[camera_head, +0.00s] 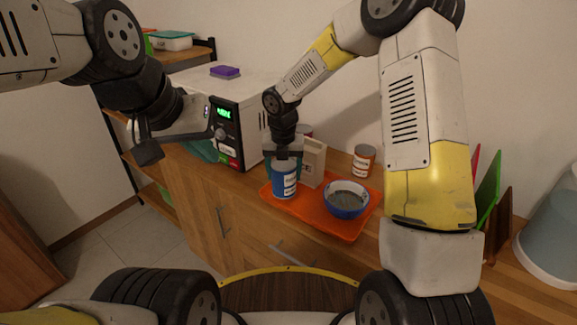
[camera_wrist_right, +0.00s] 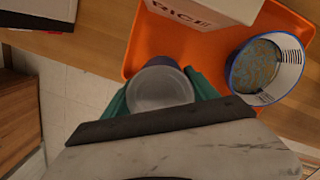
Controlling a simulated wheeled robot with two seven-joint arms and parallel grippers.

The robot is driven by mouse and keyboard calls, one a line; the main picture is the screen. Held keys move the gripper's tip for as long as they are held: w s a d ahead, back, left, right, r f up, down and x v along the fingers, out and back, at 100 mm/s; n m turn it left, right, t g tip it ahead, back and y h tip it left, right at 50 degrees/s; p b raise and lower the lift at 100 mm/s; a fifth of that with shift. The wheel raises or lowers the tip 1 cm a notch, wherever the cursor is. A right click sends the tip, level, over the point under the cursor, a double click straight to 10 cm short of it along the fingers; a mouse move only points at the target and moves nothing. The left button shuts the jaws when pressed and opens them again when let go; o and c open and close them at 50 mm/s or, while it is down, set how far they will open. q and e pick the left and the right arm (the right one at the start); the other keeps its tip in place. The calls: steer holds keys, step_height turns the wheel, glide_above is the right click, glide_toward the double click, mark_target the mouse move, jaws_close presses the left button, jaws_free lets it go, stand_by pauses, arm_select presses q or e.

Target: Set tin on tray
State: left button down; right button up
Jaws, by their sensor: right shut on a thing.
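A blue tin with a white label (camera_head: 285,181) is upright between the teal fingers of my right gripper (camera_head: 285,165), which is shut on it. In the right wrist view, its pale round top (camera_wrist_right: 160,90) shows between the fingers. The tin is at the near left part of the orange tray (camera_head: 343,229); I cannot tell whether its base touches the tray. The tray also shows in the right wrist view (camera_wrist_right: 150,45). My left gripper (camera_head: 203,150) is at the microwave's front, far left of the tray; its finger opening is unclear.
A blue-rimmed bowl (camera_head: 346,199) and a rice box (camera_head: 313,163) stand on the tray. An orange-labelled tin (camera_head: 363,161) stands behind it. A microwave (camera_head: 225,105) is at left. Green and red boards (camera_head: 488,188) and a pale bin (camera_head: 553,220) are at right.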

steer(key=shift+w+d, duration=0.25)
steer(key=shift+w, duration=0.2)
steer(key=shift+w+d+f, duration=0.1)
steer(key=shift+w+f, duration=0.05)
steer(key=shift+f, duration=0.45)
steer(key=shift+w+d+f, duration=0.15)
steer(key=shift+f, duration=0.5)
steer(key=shift+w+d+f, duration=0.1)
steer(key=shift+w+f, duration=0.05)
steer(key=shift+f, duration=0.45)
steer(key=shift+f, duration=0.1)
steer(key=o, duration=1.9)
steer(key=shift+o, duration=0.2)
